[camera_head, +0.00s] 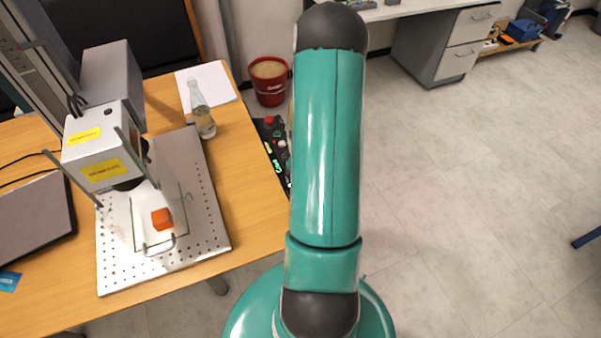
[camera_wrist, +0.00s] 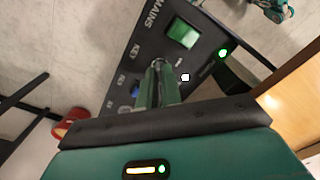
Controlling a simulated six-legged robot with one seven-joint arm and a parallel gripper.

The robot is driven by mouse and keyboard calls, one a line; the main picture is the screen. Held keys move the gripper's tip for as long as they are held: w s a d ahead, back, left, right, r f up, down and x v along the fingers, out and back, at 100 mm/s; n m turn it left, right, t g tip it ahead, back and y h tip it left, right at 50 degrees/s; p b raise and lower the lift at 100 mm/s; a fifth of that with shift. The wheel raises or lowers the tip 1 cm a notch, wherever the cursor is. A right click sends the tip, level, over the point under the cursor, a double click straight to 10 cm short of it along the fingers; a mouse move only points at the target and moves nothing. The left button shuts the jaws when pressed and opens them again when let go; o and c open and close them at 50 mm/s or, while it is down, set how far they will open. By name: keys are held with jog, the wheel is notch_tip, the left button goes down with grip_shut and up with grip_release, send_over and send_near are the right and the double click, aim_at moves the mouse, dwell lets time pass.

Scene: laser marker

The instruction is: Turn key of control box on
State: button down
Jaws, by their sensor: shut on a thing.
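The black control box (camera_wrist: 150,45) fills the middle of the wrist view, with white labels including MAINS and KEY. My gripper (camera_wrist: 158,68) is over the panel, its two fingers close together and shut on the key beside the KEY label. The key itself is mostly hidden between the fingertips, so its angle cannot be told. A green rocker switch (camera_wrist: 183,33) is lit by the MAINS label. In the head view the control box (camera_head: 268,128) shows in part beside the table, the rest hidden behind my arm. My gripper is not visible there.
The wooden table (camera_head: 250,205) holds a laser marker (camera_head: 105,150), a perforated plate (camera_head: 205,215) and a bottle (camera_head: 201,115). A red bucket (camera_head: 270,85) stands behind.

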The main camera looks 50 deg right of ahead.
jog(key=c, duration=1.6)
grip_release()
jog(key=shift+r, duration=0.1)
notch_tip(320, 180, up, 14)
jog(key=shift+f, duration=0.15)
